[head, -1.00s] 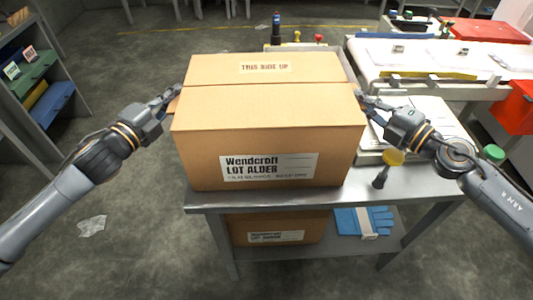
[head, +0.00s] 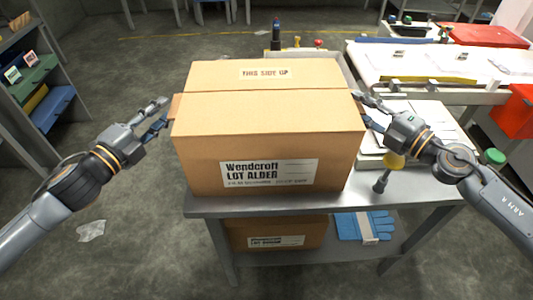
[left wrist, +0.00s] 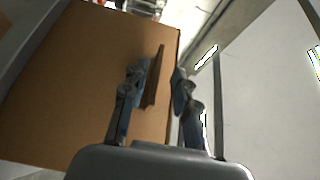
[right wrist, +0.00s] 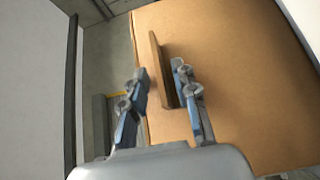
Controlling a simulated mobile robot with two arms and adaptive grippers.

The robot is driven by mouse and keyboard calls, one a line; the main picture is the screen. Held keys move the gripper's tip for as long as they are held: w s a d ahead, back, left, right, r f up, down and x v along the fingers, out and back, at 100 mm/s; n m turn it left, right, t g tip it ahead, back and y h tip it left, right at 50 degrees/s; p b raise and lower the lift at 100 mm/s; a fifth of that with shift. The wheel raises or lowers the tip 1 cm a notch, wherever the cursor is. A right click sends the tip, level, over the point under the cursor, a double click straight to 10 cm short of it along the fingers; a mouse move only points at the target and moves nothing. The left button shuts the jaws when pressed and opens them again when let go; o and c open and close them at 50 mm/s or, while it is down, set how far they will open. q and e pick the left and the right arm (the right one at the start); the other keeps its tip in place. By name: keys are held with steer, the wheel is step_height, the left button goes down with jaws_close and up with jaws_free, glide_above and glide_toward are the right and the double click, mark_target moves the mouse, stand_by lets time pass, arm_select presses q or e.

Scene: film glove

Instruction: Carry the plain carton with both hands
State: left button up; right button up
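The large brown carton (head: 270,130) stands upright on the grey metal table (head: 380,197), its front label reading "Wendcroft LOT ALDER". Its top is closed and marked "THIS SIDE UP". A thin brown tab sticks out from each side; the left tab (left wrist: 153,78) shows in the left wrist view, the right tab (right wrist: 161,70) in the right wrist view. My left gripper (head: 162,113) is open at the carton's left side, its fingers on either side of the tab with gaps. My right gripper (head: 362,108) is open at the right side, its fingers around the right tab.
A second carton (head: 277,234) and blue gloves (head: 365,225) lie on the shelf below. A yellow-and-black tool (head: 388,170) stands on the table, right of the carton. A white-topped bench (head: 420,65) is behind right. Shelves (head: 35,75) stand left.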

arm_select(q)
steer(key=v, duration=0.6)
steer(key=shift+s+a, duration=0.2)
steer(key=shift+s, duration=0.2)
arm_select(e)
steer(key=shift+d, duration=0.1)
steer(key=shift+v, duration=5.9)
